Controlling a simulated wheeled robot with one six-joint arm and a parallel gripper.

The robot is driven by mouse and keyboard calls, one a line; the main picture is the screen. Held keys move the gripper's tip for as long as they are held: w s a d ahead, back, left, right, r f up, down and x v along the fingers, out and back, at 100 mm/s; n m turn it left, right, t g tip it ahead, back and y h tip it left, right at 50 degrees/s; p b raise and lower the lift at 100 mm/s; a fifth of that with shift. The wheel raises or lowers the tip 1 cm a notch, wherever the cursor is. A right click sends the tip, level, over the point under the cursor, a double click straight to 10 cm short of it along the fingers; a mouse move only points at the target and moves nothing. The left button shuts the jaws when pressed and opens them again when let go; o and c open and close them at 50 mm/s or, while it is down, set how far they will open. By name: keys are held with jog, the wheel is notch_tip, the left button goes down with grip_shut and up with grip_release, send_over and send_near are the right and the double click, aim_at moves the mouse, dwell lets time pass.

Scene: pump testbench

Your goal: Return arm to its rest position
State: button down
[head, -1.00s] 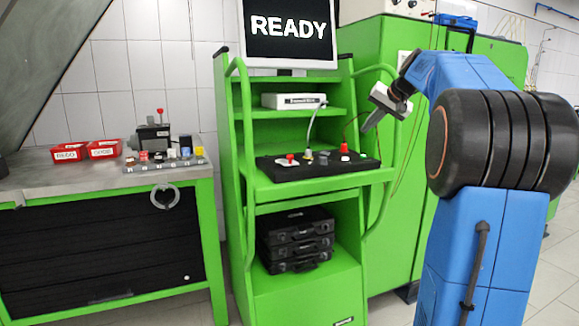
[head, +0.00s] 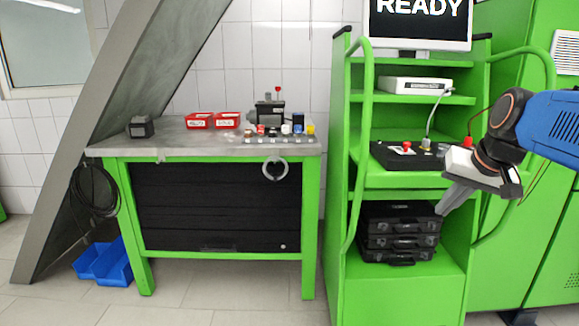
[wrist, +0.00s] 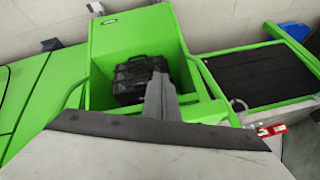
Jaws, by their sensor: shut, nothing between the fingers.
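My gripper (head: 455,198) is at the end of my blue arm at the right of the head view. Its grey fingers are together, empty, and point down and left. It is in front of the right side of the green cart (head: 340,200), and in the picture it overlaps the edge of the black cases on the lower shelf. In the wrist view my gripper (wrist: 158,82) also shows with its fingers together, in front of the black cases (wrist: 135,78). Most of my arm is outside the head view.
The cart carries a READY monitor (head: 418,25), a white box (head: 416,85) and a black panel (head: 400,157). Its curved green handrail (head: 515,200) is close to my gripper. Floor in front of the bench is clear.

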jog(key=s+a+f+n, duration=0.1)
jog(key=s+a+f, duration=0.2)
jog(key=s+f, duration=0.6)
jog(key=s+a+f+n+g, duration=0.1)
jog(key=s+a+f+n, duration=0.1)
jog(key=s+f, duration=0.6)
jog(key=shift+s+a+f+n+h, duration=0.3)
jog(key=shift+s+a+f+h, duration=0.1)
jog(key=shift+s+a, duration=0.35)
jog(key=shift+s+d, duration=0.1)
dwell(0.7)
